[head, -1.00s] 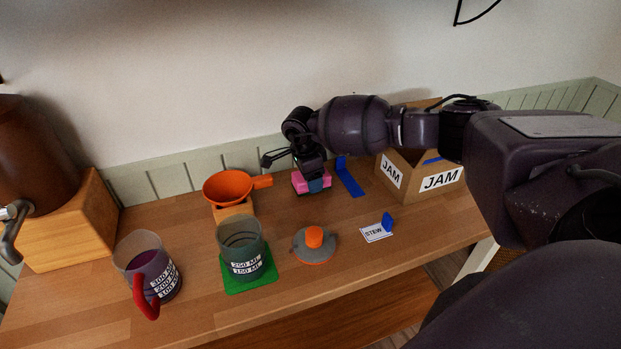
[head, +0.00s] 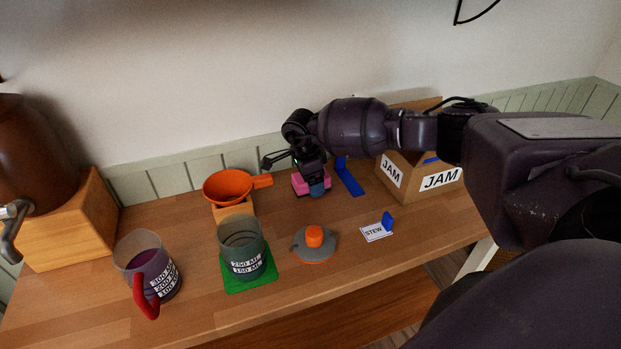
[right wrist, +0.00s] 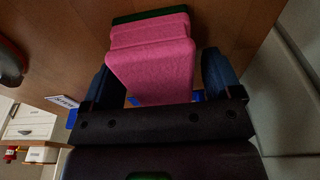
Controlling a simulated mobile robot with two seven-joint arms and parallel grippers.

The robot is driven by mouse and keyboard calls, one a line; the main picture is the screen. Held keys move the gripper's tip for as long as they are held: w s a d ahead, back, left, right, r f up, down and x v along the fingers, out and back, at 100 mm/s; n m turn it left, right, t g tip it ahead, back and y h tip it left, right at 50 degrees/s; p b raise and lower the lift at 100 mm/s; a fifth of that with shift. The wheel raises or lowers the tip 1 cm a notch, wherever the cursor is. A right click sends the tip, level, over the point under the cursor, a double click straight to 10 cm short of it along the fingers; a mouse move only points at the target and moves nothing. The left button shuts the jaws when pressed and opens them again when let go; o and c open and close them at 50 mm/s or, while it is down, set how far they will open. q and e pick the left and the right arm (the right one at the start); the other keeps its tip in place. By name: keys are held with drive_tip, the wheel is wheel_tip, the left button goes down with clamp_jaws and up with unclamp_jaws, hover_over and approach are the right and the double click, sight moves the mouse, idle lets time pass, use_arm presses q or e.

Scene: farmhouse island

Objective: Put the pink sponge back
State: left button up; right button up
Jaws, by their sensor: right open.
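The pink sponge (head: 299,183) sits at the back of the wooden counter, partly hidden by my right gripper (head: 314,184) just over it. In the right wrist view the pink sponge (right wrist: 153,62) fills the space between the two blue fingertips of my right gripper (right wrist: 163,80). Small gaps show on both sides, so the fingers are open around it. A dark green edge shows at the sponge's far side. My left gripper is not in view.
A blue bracket (head: 349,178) stands right of the sponge, then a JAM box (head: 420,180). An orange funnel (head: 228,187) stands to the left. In front are a grey lid with an orange knob (head: 314,243), a measuring cup (head: 242,247), a red-handled jug (head: 148,270) and a STEW card (head: 375,233).

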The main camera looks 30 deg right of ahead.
drive_tip(key=r, duration=0.3)
drive_tip(key=a+r, duration=0.1)
drive_tip(key=r, duration=0.3)
drive_tip(key=a+r, duration=0.1)
drive_tip(key=r, duration=0.2)
drive_tip(key=shift+s+a+r, duration=0.15)
drive_tip(key=shift+r, duration=0.15)
